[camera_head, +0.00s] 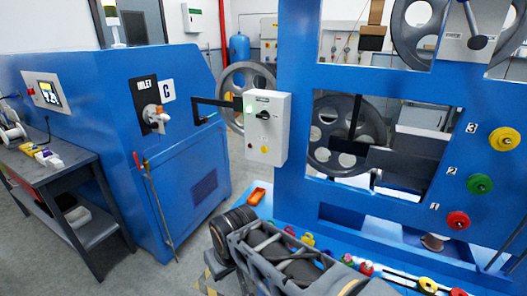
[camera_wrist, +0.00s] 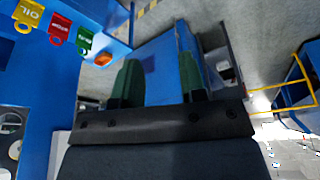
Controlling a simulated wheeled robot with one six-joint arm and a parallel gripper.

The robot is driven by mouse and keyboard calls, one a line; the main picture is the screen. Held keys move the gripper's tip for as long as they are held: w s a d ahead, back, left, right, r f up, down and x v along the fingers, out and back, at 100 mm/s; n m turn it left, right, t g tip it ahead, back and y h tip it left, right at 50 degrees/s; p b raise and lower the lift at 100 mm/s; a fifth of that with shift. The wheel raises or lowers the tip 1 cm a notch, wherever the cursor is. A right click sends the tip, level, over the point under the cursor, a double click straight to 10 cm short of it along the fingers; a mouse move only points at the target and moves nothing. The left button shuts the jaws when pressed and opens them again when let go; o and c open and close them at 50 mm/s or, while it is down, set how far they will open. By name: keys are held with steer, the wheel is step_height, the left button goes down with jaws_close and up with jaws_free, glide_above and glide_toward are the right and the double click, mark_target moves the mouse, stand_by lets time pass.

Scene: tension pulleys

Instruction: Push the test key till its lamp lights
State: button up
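A light grey control box (camera_head: 281,135) is on the left edge of the blue machine frame in the head view. It carries a black rotary knob (camera_head: 264,116), a pale green spot (camera_head: 249,108) at upper left, and small red (camera_head: 250,146) and yellow (camera_head: 264,149) buttons low down. I cannot tell which part is the test key or whether the green spot is a lit lamp. My gripper (camera_wrist: 160,58) shows in the wrist view with two green fingers apart and nothing between them. Blue surface lies beyond the fingers. The box's face is not recognisable there.
The blue machine frame (camera_head: 395,205) has numbered coloured knobs at right. A black bracket (camera_head: 215,102) sticks out left of the box. A blue cabinet (camera_head: 110,150) and workbench (camera_head: 75,170) stand at left. Coloured tags (camera_wrist: 58,28) show at upper left.

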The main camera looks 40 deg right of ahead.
steer(key=shift+c, duration=0.2)
jaws_close()
stand_by(1.4)
